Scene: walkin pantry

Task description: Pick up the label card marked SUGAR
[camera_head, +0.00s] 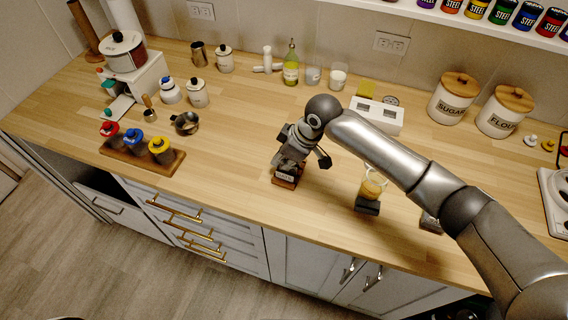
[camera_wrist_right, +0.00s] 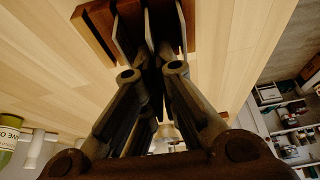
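A small wooden holder (camera_head: 287,181) stands near the front of the counter, with a pale label card (camera_head: 284,175) showing at its front. The card's print is too small to read for sure. My right gripper (camera_head: 291,160) points down right over this holder and hides much of it. In the right wrist view the holder (camera_wrist_right: 92,27) lies at the fingertips, with pale upright card edges among the dark fingers (camera_wrist_right: 150,50). Whether the fingers grip a card is hidden. My left gripper is not in view.
A sugar canister (camera_head: 452,104) and a flour canister (camera_head: 502,115) stand at the back right. A white box (camera_head: 378,113) is behind my right arm. A wooden rack (camera_head: 140,160) with coloured-lid jars is left.

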